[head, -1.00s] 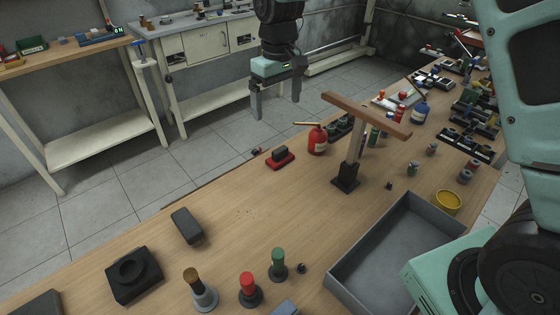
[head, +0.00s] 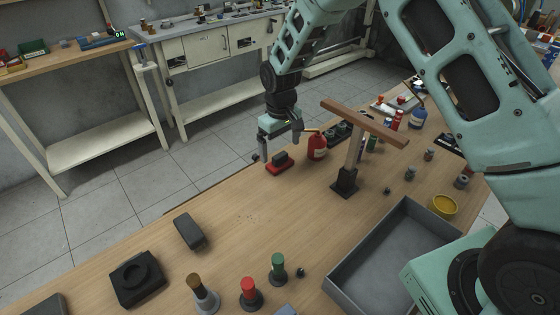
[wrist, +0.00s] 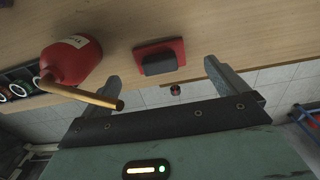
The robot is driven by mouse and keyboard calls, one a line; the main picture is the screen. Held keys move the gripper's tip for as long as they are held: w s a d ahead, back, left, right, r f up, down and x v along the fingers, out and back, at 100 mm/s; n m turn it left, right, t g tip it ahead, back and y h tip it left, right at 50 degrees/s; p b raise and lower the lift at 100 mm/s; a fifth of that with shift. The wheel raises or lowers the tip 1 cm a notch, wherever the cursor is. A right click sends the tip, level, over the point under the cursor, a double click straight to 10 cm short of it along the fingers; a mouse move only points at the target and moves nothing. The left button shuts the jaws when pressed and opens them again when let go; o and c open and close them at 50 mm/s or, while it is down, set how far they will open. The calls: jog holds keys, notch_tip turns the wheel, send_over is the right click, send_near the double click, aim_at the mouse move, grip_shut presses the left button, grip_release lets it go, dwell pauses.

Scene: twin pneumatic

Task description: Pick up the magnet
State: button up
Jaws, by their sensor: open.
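The magnet appears to be the red slab with a dark block on top (head: 279,166), lying on the wooden table near its far edge. The same red and dark piece shows in the wrist view (wrist: 160,57). My gripper (head: 280,151) is open, with nothing between its fingers, and is close to the red piece on its far side. In the wrist view the two fingers point toward the table, and the piece lies ahead of the gap between their tips. I see no contact.
A red bottle (head: 317,148) with a brass-coloured tube stands close to the right of my gripper. A T-shaped wooden stand (head: 356,150) rises further right. A grey tray (head: 400,205) lies nearer. The table's middle (head: 255,215) is mostly clear.

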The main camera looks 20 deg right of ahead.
aim_at(280, 155)
jog(key=f, duration=0.2)
jog(key=f+p, duration=0.1)
jog(key=f, duration=0.1)
jog(key=shift+w+f, duration=0.2)
jog(key=shift+f, duration=0.2)
jog(key=c, duration=1.3)
